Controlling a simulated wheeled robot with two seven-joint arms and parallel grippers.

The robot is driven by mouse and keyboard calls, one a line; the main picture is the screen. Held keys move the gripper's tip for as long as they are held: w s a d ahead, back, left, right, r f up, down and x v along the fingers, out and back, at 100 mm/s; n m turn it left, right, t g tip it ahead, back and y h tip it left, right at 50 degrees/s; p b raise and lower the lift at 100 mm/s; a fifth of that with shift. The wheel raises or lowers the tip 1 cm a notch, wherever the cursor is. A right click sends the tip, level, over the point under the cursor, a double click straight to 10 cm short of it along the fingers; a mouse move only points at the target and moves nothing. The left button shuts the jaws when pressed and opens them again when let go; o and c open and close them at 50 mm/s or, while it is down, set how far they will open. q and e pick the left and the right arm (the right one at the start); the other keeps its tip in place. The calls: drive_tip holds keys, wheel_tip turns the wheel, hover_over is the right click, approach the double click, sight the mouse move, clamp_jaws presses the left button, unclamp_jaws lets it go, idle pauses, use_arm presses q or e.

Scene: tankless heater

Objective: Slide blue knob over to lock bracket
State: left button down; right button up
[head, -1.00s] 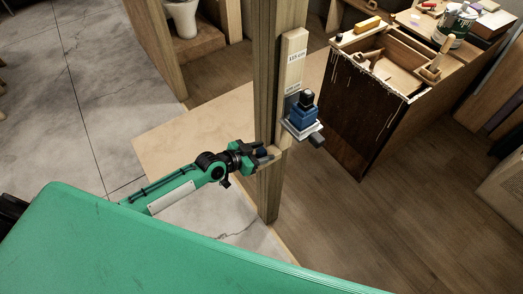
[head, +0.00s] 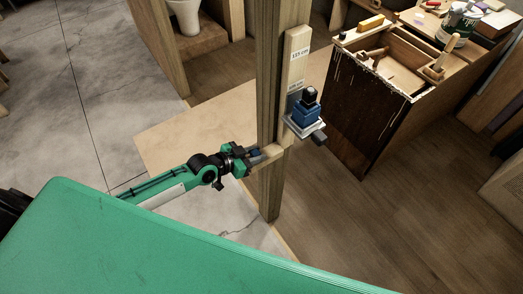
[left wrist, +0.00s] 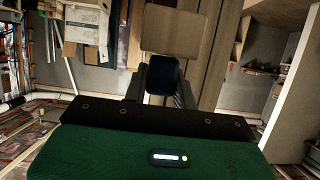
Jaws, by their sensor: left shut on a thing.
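The blue knob shows as a small dark blue block in the head view (head: 256,154), beside a wooden post (head: 269,80). It also shows in the left wrist view as a dark, rounded block (left wrist: 162,76) between the two fingers. My left gripper (head: 255,156) is shut on this knob, coming in from the left at the post. A short pale wooden piece (head: 274,157) at the post lies right by the fingertips. A blue device with a black top (head: 307,110) sits on a grey bracket higher on the post. The lock itself cannot be made out. My right gripper is not in view.
A pale board with printed labels (head: 296,60) runs up the post. A wooden workbench (head: 365,120) with tools stands to the right. The floor to the lower right is clear.

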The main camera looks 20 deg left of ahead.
use_arm(q)
drive_tip(key=shift+f, duration=0.1)
drive_tip(key=c, duration=1.2)
unclamp_jaws()
drive_tip(key=shift+a, duration=0.1)
drive_tip(key=shift+o, duration=0.4)
drive_tip(key=shift+s, duration=0.15)
drive_tip(key=shift+s+a, duration=0.2)
drive_tip(key=b+v, duration=0.3)
drive_tip(key=v, duration=1)
drive_tip(key=shift+r, duration=0.3)
